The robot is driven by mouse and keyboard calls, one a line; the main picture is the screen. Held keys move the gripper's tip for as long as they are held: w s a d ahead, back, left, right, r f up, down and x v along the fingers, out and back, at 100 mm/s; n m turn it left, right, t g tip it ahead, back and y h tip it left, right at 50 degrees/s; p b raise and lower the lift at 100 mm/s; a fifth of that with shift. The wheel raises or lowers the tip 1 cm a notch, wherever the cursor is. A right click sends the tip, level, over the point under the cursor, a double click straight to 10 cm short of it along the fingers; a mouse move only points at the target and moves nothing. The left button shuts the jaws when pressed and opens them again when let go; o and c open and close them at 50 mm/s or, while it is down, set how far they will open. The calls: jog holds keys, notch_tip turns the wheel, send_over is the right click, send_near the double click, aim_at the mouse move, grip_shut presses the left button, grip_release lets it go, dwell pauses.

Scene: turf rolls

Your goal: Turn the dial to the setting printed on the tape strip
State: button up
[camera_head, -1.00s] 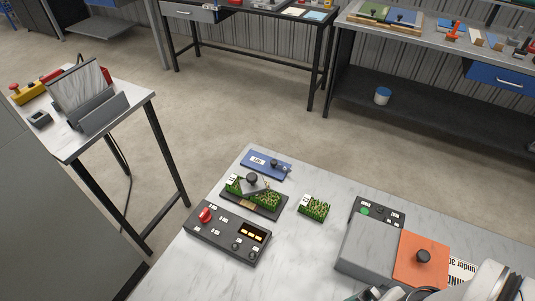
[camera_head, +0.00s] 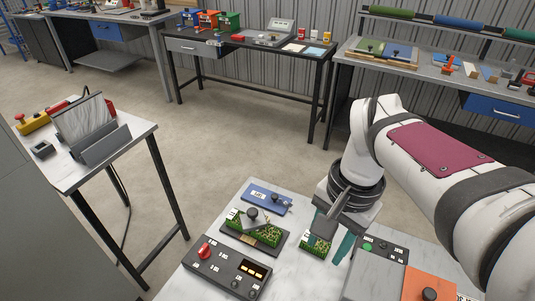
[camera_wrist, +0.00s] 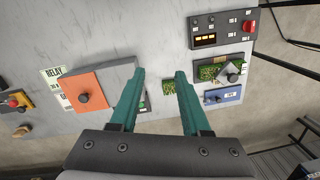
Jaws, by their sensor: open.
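A dark control box (camera_head: 225,270) lies on the near table with a red knob (camera_head: 204,251), small white labels around it and a lit amber display. The red knob also shows at top right in the wrist view (camera_wrist: 249,26). A tan strip (camera_head: 247,239) lies on the dark turf tray behind the box; I cannot tell if it is the tape strip, and its print is unreadable. My gripper (camera_wrist: 159,75) has two teal fingers, apart and empty. It points down over the table near a small turf square (camera_wrist: 169,87), right of the control box in the head view.
A turf tray (camera_head: 270,249) with a black knob and a blue plate (camera_head: 266,197) stand behind the box. A grey-topped box (camera_head: 374,275) and an orange plate (camera_head: 413,287) stand at the right.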

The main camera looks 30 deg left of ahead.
jog(key=w+a+f+n, duration=0.1)
jog(key=w+a+f, duration=0.15)
jog(key=a, duration=0.85)
jog(key=n, duration=0.2)
send_over(203, 248)
notch_tip(203, 248, down, 6)
jog(key=r, duration=0.1)
jog(key=shift+t+h, duration=0.3)
jog(key=shift+h, duration=0.1)
notch_tip(203, 248, down, 15)
jog(key=shift+r, duration=0.2)
jog(key=shift+f, duration=0.7)
grip_shut()
